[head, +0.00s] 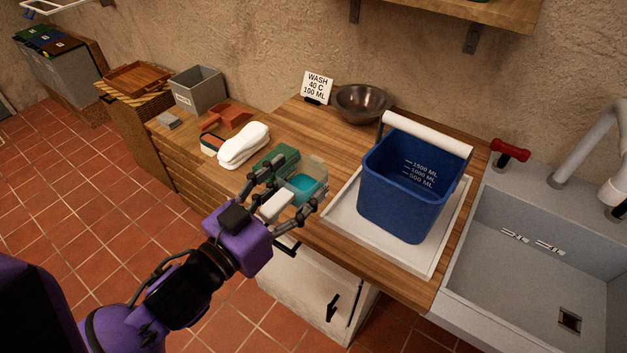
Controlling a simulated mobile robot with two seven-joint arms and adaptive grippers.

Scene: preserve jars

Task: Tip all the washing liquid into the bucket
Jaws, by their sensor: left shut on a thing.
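A clear cup with blue-green washing liquid (307,186) is between the fingers of my left gripper (297,184), near the counter's front edge. My left gripper is shut on this cup, which looks about upright. Whether the cup touches the counter I cannot tell. The blue bucket (398,195) stands upright to the right of the cup, on a white tray (424,264). It has volume marks and a white grip on its raised handle. Its floor is hidden from view. My right gripper is not in view.
A green object (274,158) is partly hidden behind my left gripper. A white folded cloth (244,145), a metal bowl (361,102) and a sign reading "WASH 40 C 100 ML" (317,86) are on the counter. A grey sink (530,265) lies right of the tray.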

